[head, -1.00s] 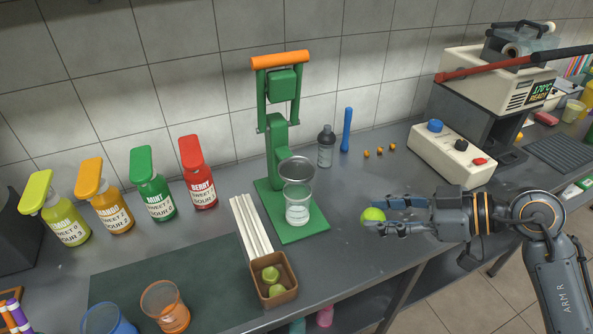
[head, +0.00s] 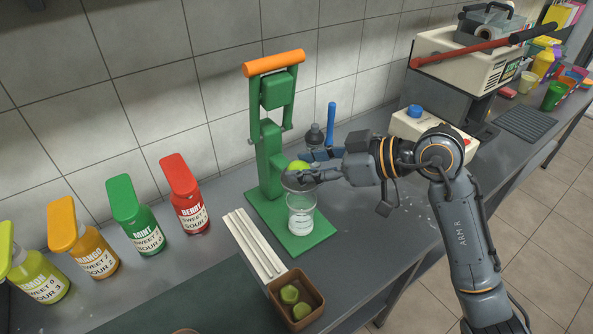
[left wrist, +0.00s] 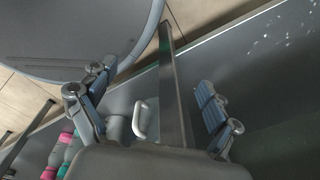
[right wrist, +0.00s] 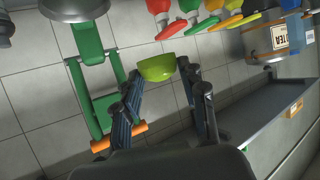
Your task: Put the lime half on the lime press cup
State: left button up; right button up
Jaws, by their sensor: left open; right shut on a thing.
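The green lime press (head: 270,165) with its orange handle stands on the counter. Its metal cup (head: 296,186) is partly hidden behind my right gripper (head: 306,168). That gripper is shut on the lime half (head: 298,164) and holds it at the cup, apparently just above it; contact cannot be told. In the right wrist view the green lime half (right wrist: 157,68) sits between the fingertips, and the metal cup (right wrist: 75,9) is at the upper left, apart in the picture. My left gripper (left wrist: 155,78) is open and empty, seen only in the left wrist view.
A clear glass (head: 301,218) stands under the cup. Several syrup bottles (head: 184,193) stand left.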

jog(key=w+f, duration=0.2)
jog(key=w, duration=0.1)
jog(key=w+f, duration=0.2)
jog(key=w, duration=0.1)
jog(key=w+f+p, duration=0.1)
jog(key=w+f, duration=0.2)
jog(key=shift+w, duration=0.2)
jog(key=shift+w+d+f, duration=0.15)
jog(key=shift+w+f, duration=0.15)
jog(key=shift+f, duration=0.2)
jog(key=f+p, duration=0.1)
jog(key=f, duration=0.2)
jog(key=shift+w, duration=0.2)
pick_arm(q)
jog(key=shift+s+d+r, duration=0.2)
jog(key=shift+d+r, duration=0.8)
jog(key=shift+r, duration=0.1)
pick_arm(e)
jog(key=shift+f, duration=0.2)
jog(key=o, duration=0.7)
jog(key=shift+f, duration=0.1)
jog(key=shift+c, duration=0.2)
pick_arm(q)
jog(key=shift+a, duration=0.1)
